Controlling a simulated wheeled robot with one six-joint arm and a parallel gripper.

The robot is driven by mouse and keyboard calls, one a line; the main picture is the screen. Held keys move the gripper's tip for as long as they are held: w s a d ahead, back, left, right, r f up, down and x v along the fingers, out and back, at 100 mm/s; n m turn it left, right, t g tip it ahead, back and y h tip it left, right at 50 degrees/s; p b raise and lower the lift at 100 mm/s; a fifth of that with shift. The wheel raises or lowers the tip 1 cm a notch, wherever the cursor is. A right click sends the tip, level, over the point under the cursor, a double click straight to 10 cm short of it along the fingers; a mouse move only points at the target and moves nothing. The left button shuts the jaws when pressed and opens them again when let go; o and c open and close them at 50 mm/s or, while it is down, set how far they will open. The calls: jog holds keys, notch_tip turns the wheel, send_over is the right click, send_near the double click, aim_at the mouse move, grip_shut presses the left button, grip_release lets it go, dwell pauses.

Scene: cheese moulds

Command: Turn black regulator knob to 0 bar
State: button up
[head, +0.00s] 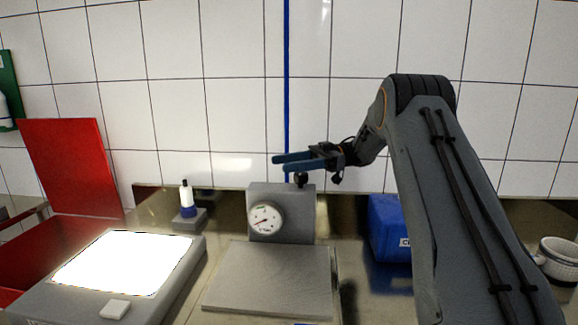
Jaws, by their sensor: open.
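The black regulator knob (301,180) sits on top of a grey upright block (281,192), towards its right side. A round white pressure gauge (265,217) with a dark needle is on the block's front; its numbers are too small to read. My gripper (279,164) has two blue fingers pointing left. It is open with nothing seen between the fingers. The fingers appear just above the knob in the picture; I cannot tell how far apart they are in depth. The knob's upper part is close to or partly behind the lower finger.
A grey plate (268,280) lies in front of the block. A lit panel (125,262) and a red bin (35,262) with raised lid stand left. A small bottle (186,197) stands behind the panel. A blue box (388,225) is right, a white mug (558,258) far right.

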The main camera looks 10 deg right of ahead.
jog(key=shift+r+p, duration=2.6)
jog(key=shift+p, duration=0.45)
jog(key=shift+w, duration=0.1)
